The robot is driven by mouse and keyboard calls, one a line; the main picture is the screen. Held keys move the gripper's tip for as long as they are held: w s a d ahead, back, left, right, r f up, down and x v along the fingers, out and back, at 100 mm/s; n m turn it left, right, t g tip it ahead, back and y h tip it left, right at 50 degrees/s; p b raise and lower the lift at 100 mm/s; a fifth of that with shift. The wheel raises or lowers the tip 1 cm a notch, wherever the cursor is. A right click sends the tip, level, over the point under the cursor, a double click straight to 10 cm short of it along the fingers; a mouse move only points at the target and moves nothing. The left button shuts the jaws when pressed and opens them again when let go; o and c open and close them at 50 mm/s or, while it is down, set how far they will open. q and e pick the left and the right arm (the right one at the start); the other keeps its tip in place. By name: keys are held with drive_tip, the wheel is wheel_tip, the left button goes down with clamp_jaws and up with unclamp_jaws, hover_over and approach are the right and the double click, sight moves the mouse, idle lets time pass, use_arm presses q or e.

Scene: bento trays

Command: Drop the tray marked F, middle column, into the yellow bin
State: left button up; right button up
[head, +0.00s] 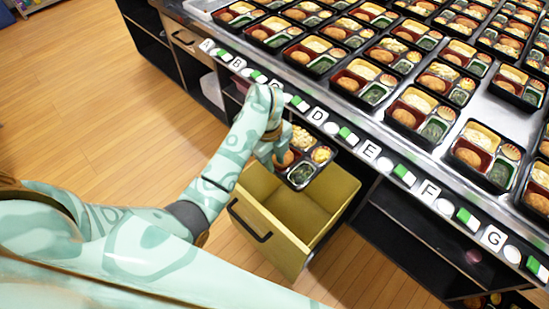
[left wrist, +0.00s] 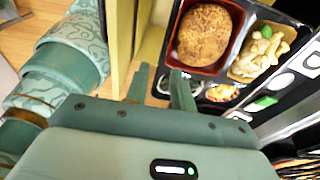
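My left gripper (head: 272,146) is shut on the edge of a black bento tray (head: 304,160) and holds it out over the yellow bin (head: 281,236). The tray is roughly level, with a croquette, a pale noodle-like food, something green and a yellow item. In the left wrist view the gripper (left wrist: 160,76) has one finger on each side of the wall of the tray (left wrist: 204,42). The bin is an open, drawer-like box with a black handle, and its visible inside is empty. The held tray's letter is not visible. My right gripper is not in view.
A metal counter (head: 508,120) with many bento trays fills the upper right. Its front edge carries letter labels A to G, including the label F (head: 430,190). A bare patch lies behind the front tray (head: 484,155) near F. Wooden floor (head: 80,90) is clear at left.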

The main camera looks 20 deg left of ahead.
use_arm(q)
drive_tip(key=shift+r, duration=0.15)
wheel_tip(320, 180, up, 16)
drive_tip(key=a+p, duration=0.2)
drive_tip(key=p, duration=0.6)
drive_tip(key=shift+w+a, duration=0.2)
drive_tip(key=shift+w, duration=0.1)
